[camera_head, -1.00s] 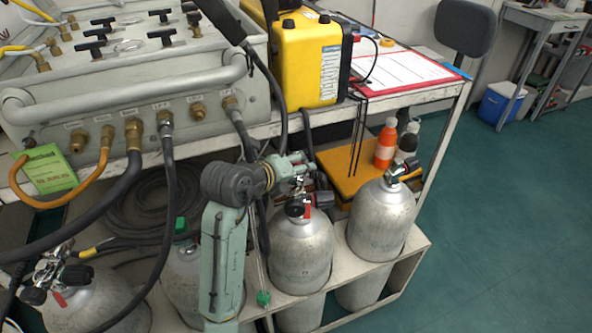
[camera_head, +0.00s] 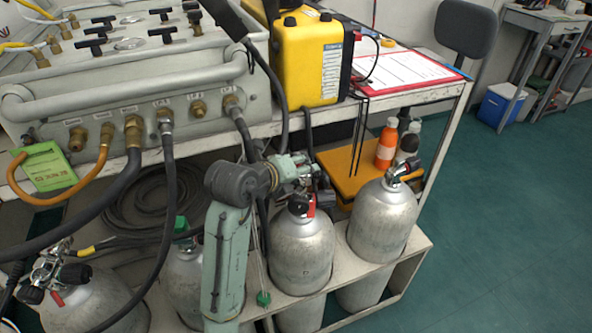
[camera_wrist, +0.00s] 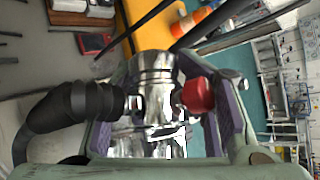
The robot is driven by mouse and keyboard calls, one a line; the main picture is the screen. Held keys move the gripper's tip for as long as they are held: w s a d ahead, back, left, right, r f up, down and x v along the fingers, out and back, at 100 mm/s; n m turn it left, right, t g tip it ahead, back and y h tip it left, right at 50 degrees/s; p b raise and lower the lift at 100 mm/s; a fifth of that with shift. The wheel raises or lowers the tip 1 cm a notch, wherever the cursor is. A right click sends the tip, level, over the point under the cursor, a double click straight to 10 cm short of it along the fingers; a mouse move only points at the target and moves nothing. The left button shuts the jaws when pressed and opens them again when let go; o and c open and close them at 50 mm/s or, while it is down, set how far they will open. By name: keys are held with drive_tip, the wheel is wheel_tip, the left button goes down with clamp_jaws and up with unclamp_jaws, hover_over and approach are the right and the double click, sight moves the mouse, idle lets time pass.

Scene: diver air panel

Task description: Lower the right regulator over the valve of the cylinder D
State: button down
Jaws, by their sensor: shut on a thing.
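My gripper (camera_head: 292,166) is shut on the chrome body of a regulator (camera_wrist: 157,100). In the wrist view this regulator has a black hose end on its left, and a red knob (camera_wrist: 198,95) shows on its right. In the head view my gripper is just above the neck of a silver cylinder (camera_head: 301,250), with chrome and red parts between them. My arm and the held parts partly hide the valve, so I cannot tell whether regulator and valve touch. Another silver cylinder (camera_head: 382,225) with a valve (camera_head: 400,170) stands to the right.
The grey air panel (camera_head: 190,105) with several hoses is at the left. A yellow case (camera_head: 308,65) and a clipboard (camera_head: 405,72) lie on the bench above my gripper. Bottles (camera_head: 387,143) stand close behind. Other cylinders are at the left.

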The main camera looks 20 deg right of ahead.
drive_tip(key=shift+d+f+g, duration=0.3)
drive_tip(key=shift+d+f, duration=0.45)
drive_tip(key=shift+f, duration=0.25)
drive_tip(key=shift+s+a+r, duration=0.1)
drive_tip(key=shift+r, duration=0.25)
drive_tip(key=shift+a+r+b, duration=0.1)
drive_tip(key=shift+r+b, duration=0.2)
drive_tip(key=shift+b, duration=0.2)
drive_tip(key=shift+f+b, duration=1.6)
drive_tip(key=shift+b, duration=0.65)
idle(1.1)
drive_tip(key=c, duration=1.3)
unclamp_jaws()
drive_tip(key=shift+o, duration=0.7)
drive_tip(key=shift+r, duration=0.1)
drive_tip(key=shift+o, duration=2.1)
